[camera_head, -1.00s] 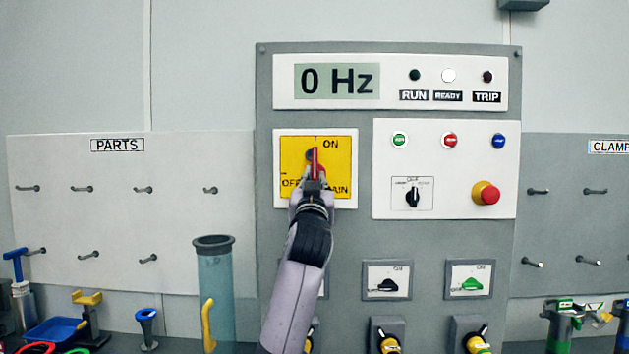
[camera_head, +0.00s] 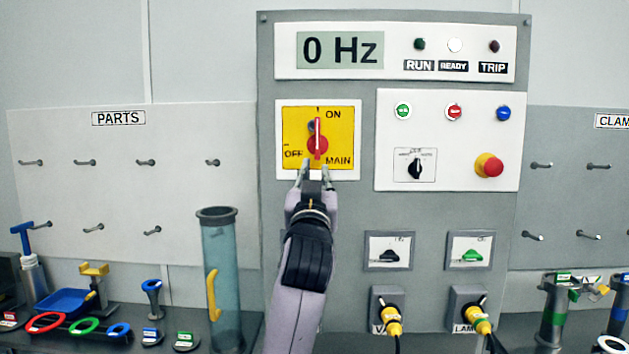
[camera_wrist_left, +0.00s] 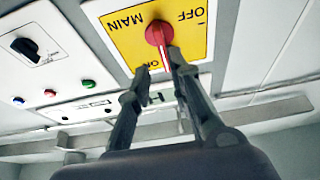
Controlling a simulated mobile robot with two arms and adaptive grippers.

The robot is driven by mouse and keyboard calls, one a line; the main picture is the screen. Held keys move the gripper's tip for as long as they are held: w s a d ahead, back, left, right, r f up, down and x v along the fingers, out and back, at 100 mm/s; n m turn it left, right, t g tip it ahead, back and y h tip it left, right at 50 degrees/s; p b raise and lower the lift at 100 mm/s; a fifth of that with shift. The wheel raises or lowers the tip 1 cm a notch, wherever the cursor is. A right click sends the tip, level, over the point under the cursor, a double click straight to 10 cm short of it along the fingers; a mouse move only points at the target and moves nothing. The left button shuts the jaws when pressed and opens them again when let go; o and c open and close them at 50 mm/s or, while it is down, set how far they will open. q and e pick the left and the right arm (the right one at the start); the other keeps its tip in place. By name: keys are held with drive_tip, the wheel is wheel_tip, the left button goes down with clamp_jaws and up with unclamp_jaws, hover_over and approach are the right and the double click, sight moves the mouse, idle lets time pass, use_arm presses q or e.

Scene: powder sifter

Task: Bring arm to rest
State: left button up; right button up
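The main switch has a red rotary knob (camera_head: 317,144) on a yellow plate (camera_head: 346,124), with its handle upright and pointing to ON. My left gripper (camera_head: 315,172) is in front of the plate's lower edge, just below the knob in the head view. Its two fingers are apart and nothing is held. In the left wrist view the fingertips (camera_wrist_left: 160,62) show on either side of the line of the red knob (camera_wrist_left: 159,32), which lies beyond them. My right gripper is not in view.
The control panel (camera_head: 268,230) fills the middle, with a red emergency button (camera_head: 489,166) on the right. A clear blue tube (camera_head: 222,290) stands left of my left arm. A blue tray (camera_head: 63,302) and coloured rings crowd the left bench.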

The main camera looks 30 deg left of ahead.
use_arm(q)
drive_tip(key=shift+v, duration=0.95)
